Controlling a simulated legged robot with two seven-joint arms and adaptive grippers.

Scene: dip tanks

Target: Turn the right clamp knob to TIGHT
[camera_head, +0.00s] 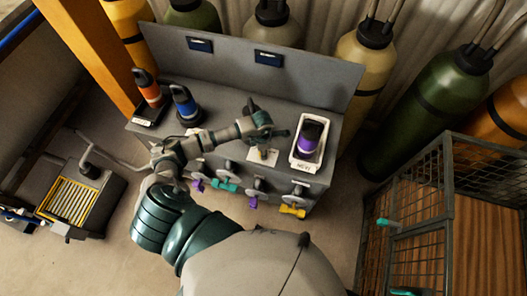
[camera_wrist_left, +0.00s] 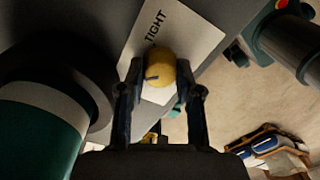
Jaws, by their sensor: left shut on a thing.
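The right clamp knob is a yellow, rounded knob (camera_wrist_left: 166,68) with a dark pointer line, on a white label plate (camera_wrist_left: 183,38) in the left wrist view. The word TIGHT (camera_wrist_left: 154,26) is printed on the plate above the knob. In the head view its plate (camera_head: 258,159) lies on the grey bench, with the knob (camera_head: 264,151) just under my gripper. My left gripper (camera_head: 262,137) is over it, and its two fingers (camera_wrist_left: 162,76) are shut on the knob from both sides. The pointer faces lower left, away from the word. My right gripper is not in view.
A white tray (camera_head: 296,158) with a purple-topped bottle (camera_head: 310,134) stands right of my gripper. Orange (camera_head: 147,88) and blue (camera_head: 185,103) devices stand at the bench's left. Coloured valves (camera_head: 226,185) line its front. A wire cage (camera_head: 447,190) stands at right.

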